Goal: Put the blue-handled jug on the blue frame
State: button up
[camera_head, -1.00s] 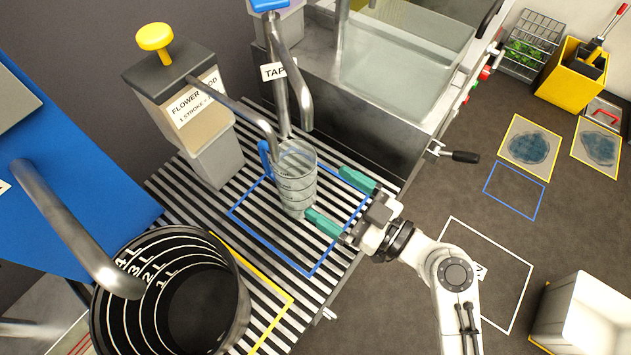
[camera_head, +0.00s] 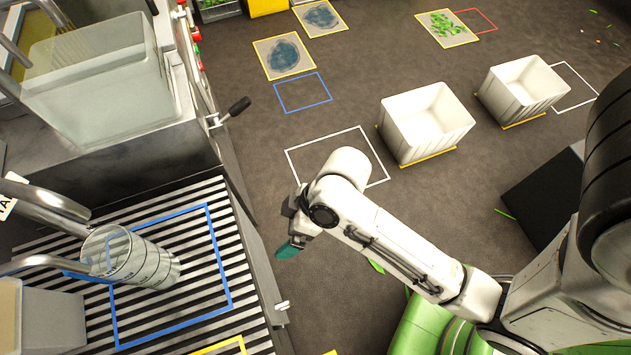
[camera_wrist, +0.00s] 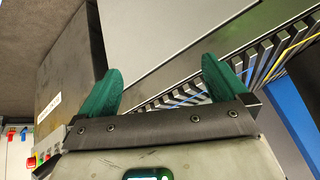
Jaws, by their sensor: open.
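The clear jug (camera_head: 132,258) with dark graduation lines stands on the slatted grate, under the metal spouts, over the left part of the blue frame on the grate (camera_head: 222,265). Its handle is hardly visible now. A second, smaller blue frame (camera_head: 303,93) lies on the floor, bare inside. My gripper (camera_head: 288,250) is to the right of the jug, clear of it, by the counter's right edge. Its teal fingers also show in the wrist view (camera_wrist: 161,85), apart with nothing between them. The jug is not seen in the wrist view.
White crates (camera_head: 425,125) stand on the floor beyond a white floor outline (camera_head: 335,142). Yellow-edged mats (camera_head: 284,57) lie farther back. The floor between is mostly clear.

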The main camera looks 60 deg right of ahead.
jog(key=s+d+m+g+h, duration=0.3)
jog(key=s+d+m+h, duration=0.2)
jog(key=s+d, duration=0.3)
jog(key=shift+s+d, duration=0.25)
jog(key=shift+d, duration=0.45)
jog(key=shift+r, duration=0.1)
notch_tip(320, 180, up, 12)
jog(key=p, duration=1.1)
jog(key=shift+f+p, duration=0.25)
jog(key=shift+p, duration=0.1)
